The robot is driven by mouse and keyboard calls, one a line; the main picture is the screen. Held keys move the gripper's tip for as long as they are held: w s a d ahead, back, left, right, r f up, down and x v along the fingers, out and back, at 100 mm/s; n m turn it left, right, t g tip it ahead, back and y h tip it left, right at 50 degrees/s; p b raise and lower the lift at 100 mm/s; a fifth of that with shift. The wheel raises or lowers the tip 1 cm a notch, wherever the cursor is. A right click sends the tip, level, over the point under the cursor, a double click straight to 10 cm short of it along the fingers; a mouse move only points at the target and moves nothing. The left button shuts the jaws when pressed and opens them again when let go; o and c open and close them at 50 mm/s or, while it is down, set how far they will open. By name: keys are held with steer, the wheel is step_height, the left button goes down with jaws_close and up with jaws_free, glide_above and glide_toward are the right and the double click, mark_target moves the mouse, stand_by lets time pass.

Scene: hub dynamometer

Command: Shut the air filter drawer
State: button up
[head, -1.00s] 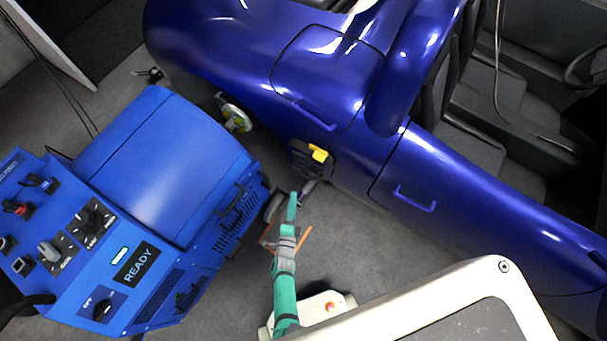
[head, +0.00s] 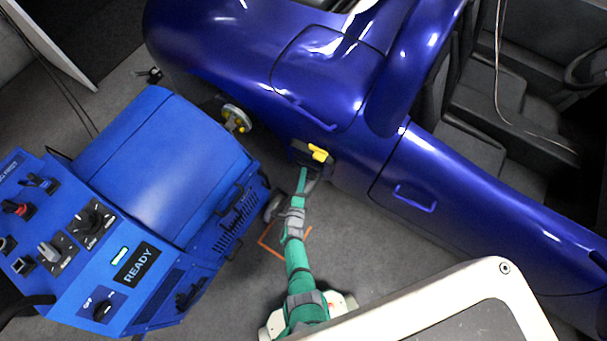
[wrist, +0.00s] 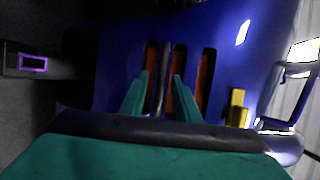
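The air filter drawer (head: 308,152) appears as a dark unit at the side of the blue car, with a yellow latch-like piece (head: 318,153) on it. How far it stands out is hard to tell. In the wrist view a blue panel with dark vertical slots (wrist: 201,80) shows orange-red inside, and the yellow piece (wrist: 237,108) is to the right. My gripper (head: 304,171) is at the drawer's near side. In the wrist view its teal fingers (wrist: 161,78) are spread, with a grey upright bar between them and visible gaps beside it. Contact cannot be told.
The blue car body (head: 340,90) fills the top and right. The blue dynamometer console (head: 160,170) stands at the left, close to my arm. A wheel hub (head: 236,118) lies between them. Grey floor (head: 365,240) is clear right of my arm.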

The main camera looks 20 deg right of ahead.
mark_target(309, 165)
steer(key=shift+x, duration=0.75)
steer(key=shift+c, duration=0.2)
jaws_close()
steer(key=w+d, duration=0.2)
steer(key=d, duration=0.1)
steer(key=shift+w, duration=0.3)
steer(key=shift+o, duration=0.2)
jaws_free()
steer(key=shift+d, duration=0.1)
steer(key=shift+s, duration=0.15)
